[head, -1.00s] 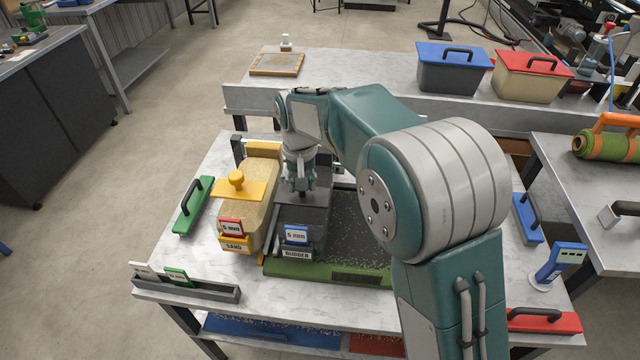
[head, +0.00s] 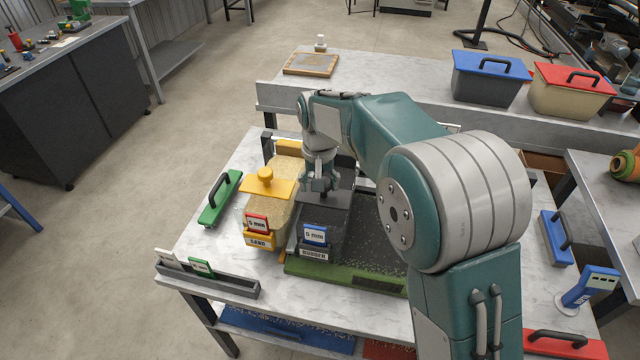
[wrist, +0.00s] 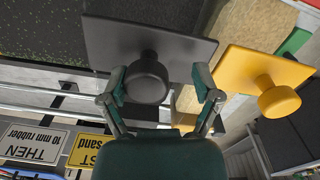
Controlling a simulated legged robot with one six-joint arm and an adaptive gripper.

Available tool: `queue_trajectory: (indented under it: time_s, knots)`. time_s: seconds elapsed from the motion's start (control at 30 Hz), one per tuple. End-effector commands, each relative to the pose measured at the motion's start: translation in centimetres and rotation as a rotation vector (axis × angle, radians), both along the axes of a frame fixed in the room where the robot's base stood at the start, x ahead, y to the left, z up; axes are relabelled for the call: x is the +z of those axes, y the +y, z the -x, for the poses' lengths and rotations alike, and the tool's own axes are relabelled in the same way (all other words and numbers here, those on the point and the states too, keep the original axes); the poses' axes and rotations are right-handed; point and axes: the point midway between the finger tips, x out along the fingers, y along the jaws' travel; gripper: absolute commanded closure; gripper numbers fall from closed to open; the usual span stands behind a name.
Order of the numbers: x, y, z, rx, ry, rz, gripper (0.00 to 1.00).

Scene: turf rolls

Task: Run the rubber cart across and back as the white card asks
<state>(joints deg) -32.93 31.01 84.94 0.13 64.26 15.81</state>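The dark rubber cart (head: 325,216) stands at the left end of the dark speckled turf bed, with a "RUBBER" label and a blue-framed card (head: 315,235) that seems to read 5 mm. My gripper (head: 322,187) is over its lid; in the wrist view my gripper (wrist: 162,82) has its fingers apart, with the cart's black knob (wrist: 143,77) nearer the left finger. Contact cannot be told. The white card (wrist: 35,144) shows upside down in the wrist view and reads "THEN 10 mm rubber". A yellow card (wrist: 88,151) beside it, partly hidden, reads "...ST" and "sand".
The sand cart (head: 268,212) with a yellow lid and red-framed card stands close on the left. A green-based handled tool (head: 220,198) lies farther left. A grey card holder (head: 208,276) is at the front left. Lidded blue (head: 487,78) and red (head: 570,90) bins stand behind.

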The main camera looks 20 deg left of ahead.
Motion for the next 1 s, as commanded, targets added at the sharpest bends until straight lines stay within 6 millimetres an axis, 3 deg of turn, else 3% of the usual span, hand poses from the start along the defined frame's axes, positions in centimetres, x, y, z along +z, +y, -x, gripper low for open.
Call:
queue_trajectory:
  time_s: [0.27, 0.7, 1.0]
  knots:
    - [0.9, -0.2, -0.2, -0.001, -0.004, -0.003, 0.19]
    - [9.3, 0.4, -0.2, 0.000, -0.004, 0.000, 0.19]
    - [11.8, 0.4, -0.2, 0.001, 0.000, 0.002, 0.19]
